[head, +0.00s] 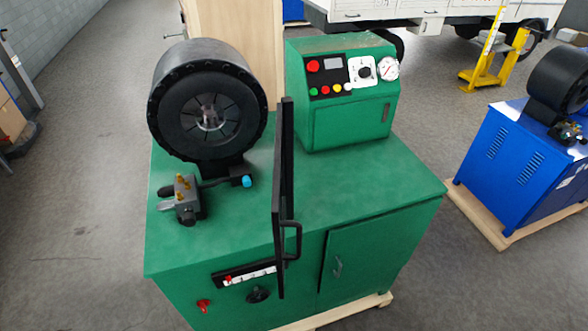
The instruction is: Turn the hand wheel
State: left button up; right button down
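A green crimping machine (390,185) stands in the middle of the head view. A small round black knob (258,294), which looks like the hand wheel, sits low on its front panel. A red switch-like part (203,305) is to its left. A black bar with a row of white parts (247,275) is just above it. The knob is small and dark, so its turned position cannot be told. Neither of my grippers shows in this view.
An upright black panel with a handle (284,200) stands close to the right of the knob. A black crimping head (208,105), valve block (184,197) and control box (345,100) are on top. A blue machine (520,165) stands right. Floor at left (75,220) is clear.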

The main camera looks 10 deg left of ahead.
aim_at(249, 300)
jog(key=u, duration=2.1)
jog(key=k, duration=0.75)
jog(key=z, duration=1.15)
jog(key=i, duration=0.5)
